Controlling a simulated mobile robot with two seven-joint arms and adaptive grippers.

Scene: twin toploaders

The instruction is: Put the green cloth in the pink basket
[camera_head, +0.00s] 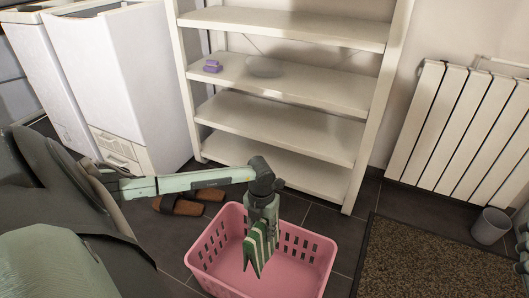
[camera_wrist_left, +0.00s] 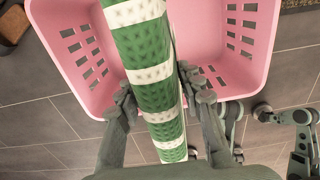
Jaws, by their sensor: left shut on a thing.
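The green cloth (camera_head: 258,252), with white stripes, hangs from my left gripper (camera_head: 263,222). The gripper points down and is shut on the cloth. It is over the pink basket (camera_head: 318,246), and the cloth's lower end appears within the basket's outline. In the left wrist view the cloth (camera_wrist_left: 153,91) runs lengthwise between the two fingers, with the pink basket (camera_wrist_left: 76,54) around and beyond it. I cannot tell whether the cloth touches the basket floor.
A white shelf unit (camera_head: 285,122) stands behind the basket, with purple items (camera_head: 212,66) on it. Brown slippers (camera_head: 188,202) lie left of the basket. A mat (camera_head: 435,262), a grey bin (camera_head: 490,226) and a radiator (camera_head: 455,130) are at the right. White machines (camera_head: 125,75) stand at the left.

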